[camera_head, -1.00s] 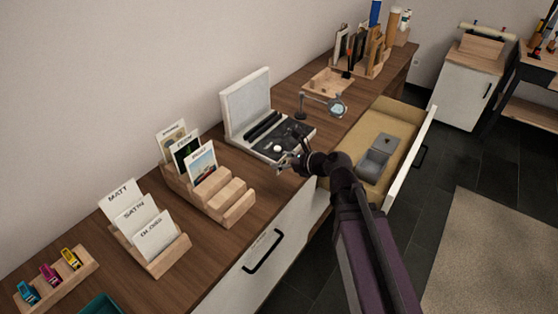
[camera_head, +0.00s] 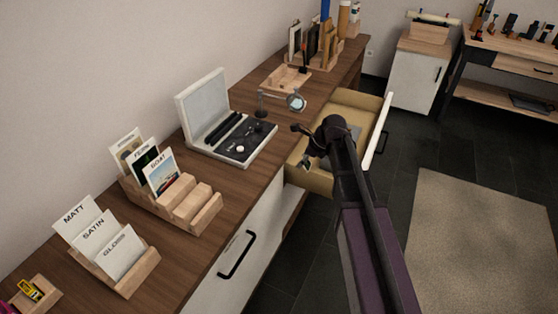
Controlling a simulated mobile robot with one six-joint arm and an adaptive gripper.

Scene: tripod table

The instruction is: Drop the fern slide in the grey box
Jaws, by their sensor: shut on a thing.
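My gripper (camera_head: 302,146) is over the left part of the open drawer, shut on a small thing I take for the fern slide. The slide is too small and too hidden by the gripper to make out. The grey box (camera_head: 356,131) is inside the drawer, just right of my gripper's wrist. Most of it is hidden behind my arm, and only a grey edge shows.
The open drawer (camera_head: 384,125) juts out from the wooden counter. On the counter are a magnifier (camera_head: 296,102), an open white case (camera_head: 200,103), a rack with a FERN card (camera_head: 147,158) and a MATT/SATIN/GLOSS card holder (camera_head: 122,277). A rug (camera_head: 480,240) lies on the floor.

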